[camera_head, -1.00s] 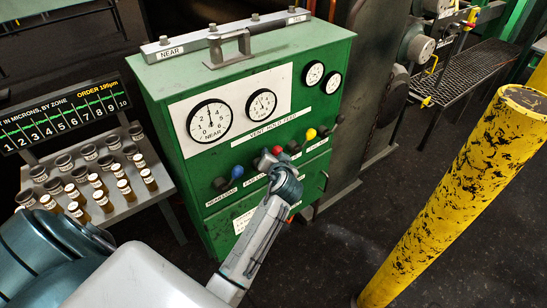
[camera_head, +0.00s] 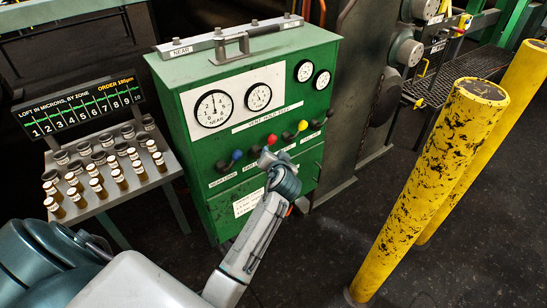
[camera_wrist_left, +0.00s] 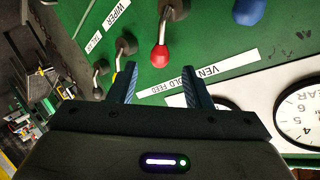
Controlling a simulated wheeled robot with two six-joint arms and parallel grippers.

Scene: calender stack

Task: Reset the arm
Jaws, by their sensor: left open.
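My left gripper (camera_head: 266,157) is in front of the green control cabinet (camera_head: 224,155), just below its row of levers. In the wrist view the left gripper (camera_wrist_left: 159,80) is open, with nothing between its fingers. The red-knobbed lever (camera_wrist_left: 159,55) stands beyond the fingertips, apparently not held. In the head view the red knob (camera_head: 272,139) is just above the gripper. My right gripper is not in view.
A rack of labelled vials (camera_head: 118,177) stands left of the cabinet, under a zone board (camera_head: 85,105). Two yellow posts (camera_head: 430,180) (camera_head: 510,120) rise at the right. Open dark floor (camera_head: 305,250) lies between the cabinet and posts.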

